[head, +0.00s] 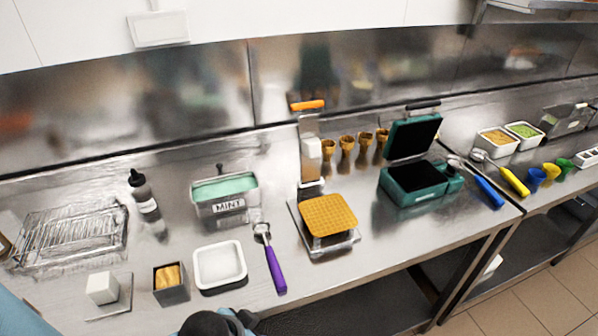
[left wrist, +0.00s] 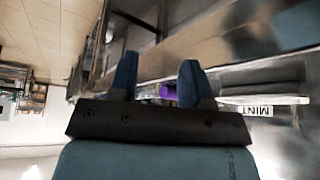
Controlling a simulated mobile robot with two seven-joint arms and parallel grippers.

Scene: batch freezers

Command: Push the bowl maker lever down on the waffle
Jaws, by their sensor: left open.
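The bowl maker stands upright near the middle of the counter in the head view, with an orange-handled lever (head: 307,105) raised at its top. A white block (head: 311,150) hangs below the handle. A flat golden waffle (head: 328,215) lies over the bowl maker's metal base (head: 322,248). In the left wrist view my left gripper (left wrist: 157,80) is open and empty, with its two blue fingers apart. It is well away from the lever. Part of my arm shows at the bottom edge of the head view. My right gripper is in neither view.
A green waffle iron (head: 413,183) stands open right of the bowl maker, with several waffle cones (head: 346,150) between them. To the left are a MINT tub (head: 226,203), a white tray (head: 220,264) and a purple scoop (head: 273,268). Bare counter lies right of the base.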

